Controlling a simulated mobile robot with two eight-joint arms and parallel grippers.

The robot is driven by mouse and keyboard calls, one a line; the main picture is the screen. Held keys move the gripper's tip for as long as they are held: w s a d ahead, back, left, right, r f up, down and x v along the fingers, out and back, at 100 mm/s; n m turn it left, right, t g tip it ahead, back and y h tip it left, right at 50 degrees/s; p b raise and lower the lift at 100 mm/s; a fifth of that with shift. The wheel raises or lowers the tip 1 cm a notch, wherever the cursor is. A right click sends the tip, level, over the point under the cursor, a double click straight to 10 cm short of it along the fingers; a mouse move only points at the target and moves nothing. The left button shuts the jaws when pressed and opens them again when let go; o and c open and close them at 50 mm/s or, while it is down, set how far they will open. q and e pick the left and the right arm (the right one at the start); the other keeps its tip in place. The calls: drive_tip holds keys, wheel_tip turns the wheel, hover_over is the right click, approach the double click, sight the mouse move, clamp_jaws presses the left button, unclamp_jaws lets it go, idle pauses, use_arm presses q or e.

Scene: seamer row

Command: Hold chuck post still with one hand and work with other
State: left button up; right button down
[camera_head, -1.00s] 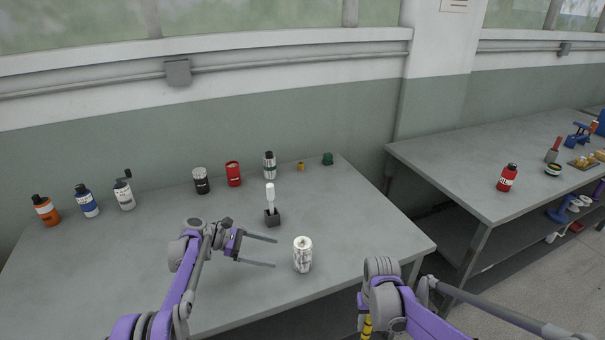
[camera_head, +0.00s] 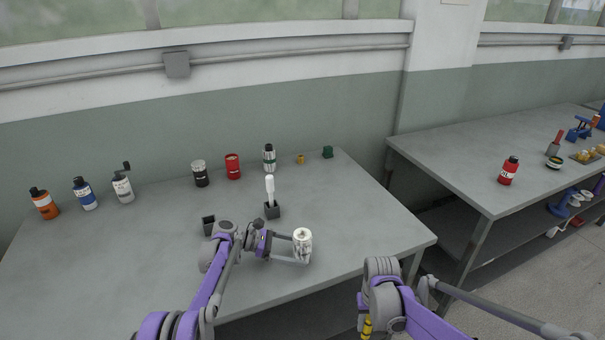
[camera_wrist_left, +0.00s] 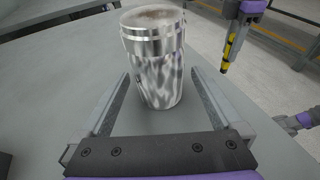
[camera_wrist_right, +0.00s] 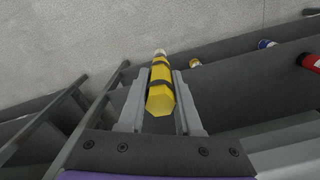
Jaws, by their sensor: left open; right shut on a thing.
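The chuck post, as I take it, is a shiny silver cylinder (camera_head: 303,243) with a pale top, upright near the front right of the table. My left gripper (camera_head: 293,254) is open and low over the table, its fingers on either side of the cylinder. In the left wrist view the cylinder (camera_wrist_left: 155,62) stands between the spread fingers (camera_wrist_left: 160,82), with gaps beside it. My right gripper (camera_wrist_right: 159,78) is shut on a yellow tool with black bands (camera_wrist_right: 160,98). In the head view the yellow tool (camera_head: 367,326) hangs beyond the table's front edge.
A dark block with a white-handled tool (camera_head: 271,200) and a small dark open holder (camera_head: 209,226) stand behind my left gripper. Several bottles and cans line the back, including a red can (camera_head: 233,167). A second table (camera_head: 460,175) is at the right.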

use_arm(q)
drive_tip(key=shift+d+f, duration=0.1)
drive_tip(key=shift+d, duration=0.2)
drive_tip(key=shift+c, duration=0.2)
drive_tip(key=c, duration=0.9)
idle(0.4)
